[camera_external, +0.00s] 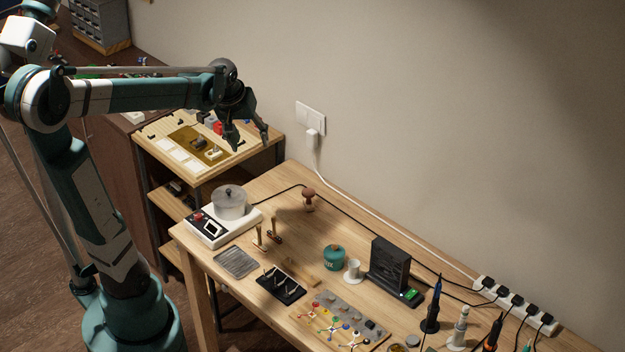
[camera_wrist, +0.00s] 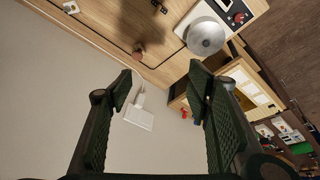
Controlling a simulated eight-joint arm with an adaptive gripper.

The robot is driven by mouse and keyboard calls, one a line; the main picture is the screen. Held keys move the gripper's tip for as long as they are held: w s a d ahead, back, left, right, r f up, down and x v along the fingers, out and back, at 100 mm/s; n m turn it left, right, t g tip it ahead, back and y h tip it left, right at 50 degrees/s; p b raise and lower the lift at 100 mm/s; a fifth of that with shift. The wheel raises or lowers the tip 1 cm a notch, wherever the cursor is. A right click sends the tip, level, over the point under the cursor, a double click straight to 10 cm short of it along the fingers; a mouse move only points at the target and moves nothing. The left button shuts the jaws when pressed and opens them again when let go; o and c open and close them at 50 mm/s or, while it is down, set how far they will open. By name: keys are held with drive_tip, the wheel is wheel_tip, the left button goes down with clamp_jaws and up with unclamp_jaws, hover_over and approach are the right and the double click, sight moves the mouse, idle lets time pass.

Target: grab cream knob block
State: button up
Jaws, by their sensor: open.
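A small cream block with a darker knob on top (camera_external: 213,153), likely the cream knob block, sits on the wooden board on the shelf top (camera_external: 203,177). Another small block with a grey knob (camera_external: 198,143) stands beside it. My gripper (camera_external: 250,141) is open and empty, pointing down above the right edge of the shelf, to the right of the blocks in the external view. In the wrist view my gripper (camera_wrist: 162,92) shows its fingers wide apart over the wall. The shelf is partly hidden by the right finger there, and I cannot make out the cream block.
A red piece (camera_external: 218,127) lies at the back of the shelf top. The wall with a socket (camera_external: 311,118) is close to my gripper. The workbench (camera_external: 300,225) in front holds a white device with a round pot (camera_external: 230,203) and several tools.

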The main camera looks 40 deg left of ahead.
drive_tip(key=w+a+f+n+g+p, duration=0.1)
drive_tip(key=w+a+f+n, duration=0.15)
drive_tip(key=w+a, duration=0.45)
drive_tip(key=n+g+h+p, duration=0.1)
drive_tip(key=n+g+p, duration=0.25)
drive_tip(key=n, duration=0.45)
hover_over(212, 151)
drive_tip(key=shift+t, duration=0.25)
wheel_tip(212, 151, down, 16)
drive_tip(key=shift+s+d+f, duration=0.1)
drive_tip(key=shift+f, duration=0.05)
drive_tip(key=shift+f, duration=0.1)
drive_tip(key=shift+f, duration=1.2)
